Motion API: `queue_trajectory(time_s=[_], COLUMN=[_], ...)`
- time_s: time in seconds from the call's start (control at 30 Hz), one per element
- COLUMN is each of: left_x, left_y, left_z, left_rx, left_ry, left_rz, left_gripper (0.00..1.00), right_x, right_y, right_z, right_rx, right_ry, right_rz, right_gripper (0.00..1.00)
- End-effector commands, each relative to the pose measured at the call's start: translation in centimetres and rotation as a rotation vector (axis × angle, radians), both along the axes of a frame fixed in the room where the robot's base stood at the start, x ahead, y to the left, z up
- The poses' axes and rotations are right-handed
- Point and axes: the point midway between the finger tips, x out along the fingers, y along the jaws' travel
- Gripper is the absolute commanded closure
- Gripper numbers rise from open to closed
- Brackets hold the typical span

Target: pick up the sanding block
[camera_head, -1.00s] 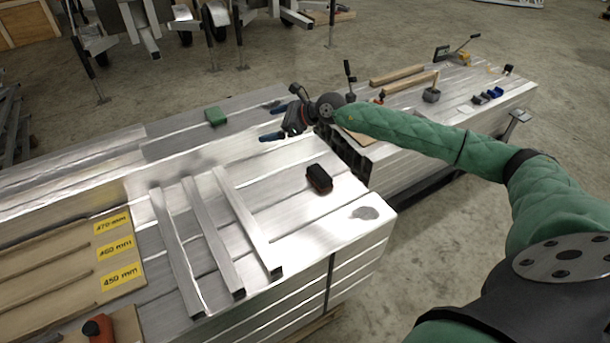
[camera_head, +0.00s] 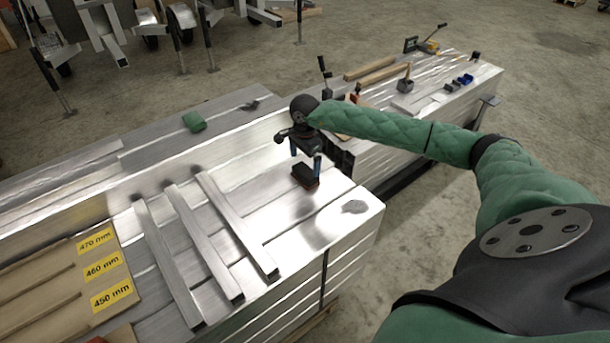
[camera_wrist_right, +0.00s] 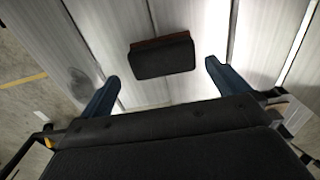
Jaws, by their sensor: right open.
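The sanding block (camera_head: 304,178), dark on top with a reddish-brown side, lies on the metal stack near its right end. It also shows in the right wrist view (camera_wrist_right: 162,56), ahead of the fingertips and roughly between them. My right gripper (camera_head: 305,160) points down just above and behind the block, and its fingers (camera_wrist_right: 160,80) are spread with nothing between them. I cannot tell from these views whether a finger touches the block. My left gripper is not in view.
Several metal bars (camera_head: 205,240) lie left of the block. A board with yellow length labels (camera_head: 102,267) is at the lower left. A green block (camera_head: 194,121) sits on the far stack. A second stack with a mallet (camera_head: 405,83) and other tools stands at the back right.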

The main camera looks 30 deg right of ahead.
Motion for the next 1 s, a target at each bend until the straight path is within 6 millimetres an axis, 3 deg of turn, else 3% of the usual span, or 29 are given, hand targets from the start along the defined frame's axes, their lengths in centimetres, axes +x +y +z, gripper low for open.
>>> queue_trajectory(time_s=[0.33, 0.6, 0.87, 1.0], left_x=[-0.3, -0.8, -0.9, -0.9], left_y=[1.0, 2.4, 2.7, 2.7], left_z=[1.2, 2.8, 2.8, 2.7], left_rx=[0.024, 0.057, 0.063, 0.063], left_ry=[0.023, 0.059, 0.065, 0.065], left_rz=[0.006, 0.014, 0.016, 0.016], left_gripper=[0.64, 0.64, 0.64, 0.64], right_x=[0.1, 0.3, 0.3, 0.3], right_y=[-0.1, -0.4, -0.4, -0.4], right_z=[-2.7, -6.2, -6.7, -6.7], right_rx=[0.002, 0.002, 0.001, 0.001], right_ry=[0.001, 0.0, -0.002, -0.002], right_rz=[-0.003, -0.004, -0.003, -0.003], right_gripper=[0.0, 0.0, 0.0, 0.26])
